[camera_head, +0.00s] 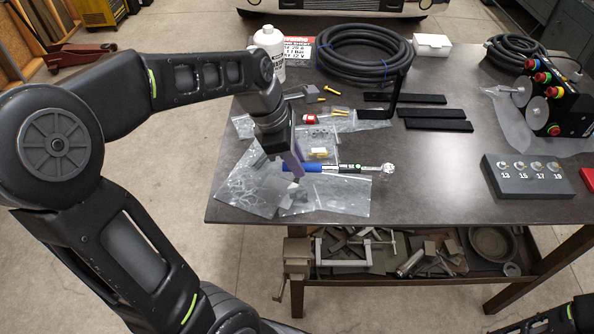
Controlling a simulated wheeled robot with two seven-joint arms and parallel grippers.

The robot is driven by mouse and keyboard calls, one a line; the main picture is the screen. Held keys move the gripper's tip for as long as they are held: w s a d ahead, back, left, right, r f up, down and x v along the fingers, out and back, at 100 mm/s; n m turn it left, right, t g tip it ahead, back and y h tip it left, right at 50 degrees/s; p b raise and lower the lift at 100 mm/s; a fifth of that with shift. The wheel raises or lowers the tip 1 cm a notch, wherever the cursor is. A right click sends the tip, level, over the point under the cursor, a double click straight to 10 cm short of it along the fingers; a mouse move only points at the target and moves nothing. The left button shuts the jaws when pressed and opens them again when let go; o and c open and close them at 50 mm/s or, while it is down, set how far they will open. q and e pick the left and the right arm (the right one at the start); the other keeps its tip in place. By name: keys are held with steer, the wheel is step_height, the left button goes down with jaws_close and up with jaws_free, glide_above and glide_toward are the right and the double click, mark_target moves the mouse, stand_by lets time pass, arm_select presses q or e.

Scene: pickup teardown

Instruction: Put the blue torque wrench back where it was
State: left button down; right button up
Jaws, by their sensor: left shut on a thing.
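The blue torque wrench (319,167) lies roughly level over the front left part of the table. Its blue handle is on the left, and its silver ratchet head points right. My left gripper (295,174) reaches down from above and is shut on the handle near its left end. The fingers hide part of the handle. I cannot tell whether the wrench touches the clear bags under it or is just above them. My right gripper is not in view; only part of my right arm shows at the bottom right corner.
Clear plastic bags (340,194) lie around the wrench. Black flat bars (440,125) and a black bracket (398,93) are behind it. A grey socket holder (528,180) stands right. A hose coil (365,55) and white bottle (270,48) are at the back. The table's front middle (430,195) is clear.

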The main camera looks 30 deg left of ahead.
arm_select(q)
steer(key=shift+f, duration=1.85)
steer(key=c, duration=1.3)
jaws_free()
steer(key=v, duration=1.2)
steer(key=shift+b, duration=0.35)
